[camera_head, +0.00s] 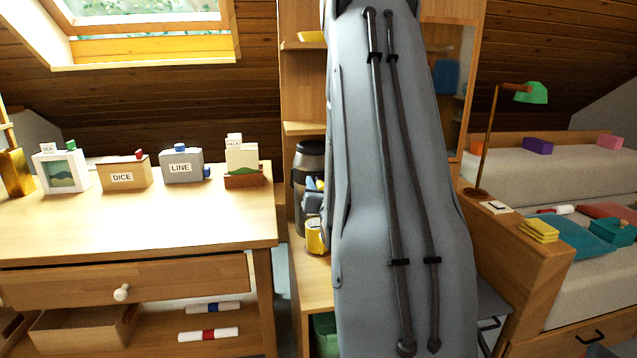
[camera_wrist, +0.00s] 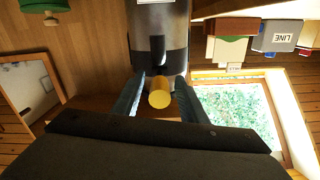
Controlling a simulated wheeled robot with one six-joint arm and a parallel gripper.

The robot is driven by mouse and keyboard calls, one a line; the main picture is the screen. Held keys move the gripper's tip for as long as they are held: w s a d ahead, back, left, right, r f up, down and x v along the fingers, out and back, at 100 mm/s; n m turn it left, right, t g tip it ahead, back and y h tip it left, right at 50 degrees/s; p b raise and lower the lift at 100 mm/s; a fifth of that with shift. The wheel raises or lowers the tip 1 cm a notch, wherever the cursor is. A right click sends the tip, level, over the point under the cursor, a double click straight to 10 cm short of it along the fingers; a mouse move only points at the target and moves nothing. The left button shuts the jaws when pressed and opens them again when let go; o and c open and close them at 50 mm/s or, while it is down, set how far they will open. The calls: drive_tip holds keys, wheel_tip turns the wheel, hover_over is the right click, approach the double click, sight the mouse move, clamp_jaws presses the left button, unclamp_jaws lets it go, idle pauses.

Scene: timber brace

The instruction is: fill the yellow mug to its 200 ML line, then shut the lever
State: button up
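The yellow mug (camera_head: 316,236) stands low beside my arm in the head view, below a grey and black dispenser (camera_head: 309,160). My arm hides part of both. The mug's line and any water in it do not show. In the wrist view the dispenser (camera_wrist: 158,25) is upside down, with a dark tap part (camera_wrist: 158,52) on its front. A yellow round-ended piece (camera_wrist: 160,99), seemingly the lever's end, is between the blue-grey fingers of my gripper (camera_wrist: 161,92). The fingers are apart, with a narrow gap around it. Contact is not clear.
A wooden desk (camera_head: 220,225) with labelled boxes, such as the LINE box (camera_head: 181,165), stands at the left. A green lamp (camera_head: 532,93) and a bed with cushions are at the right. Shelf uprights (camera_head: 303,95) stand close around the dispenser.

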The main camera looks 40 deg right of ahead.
drive_tip(key=shift+x, duration=1.3)
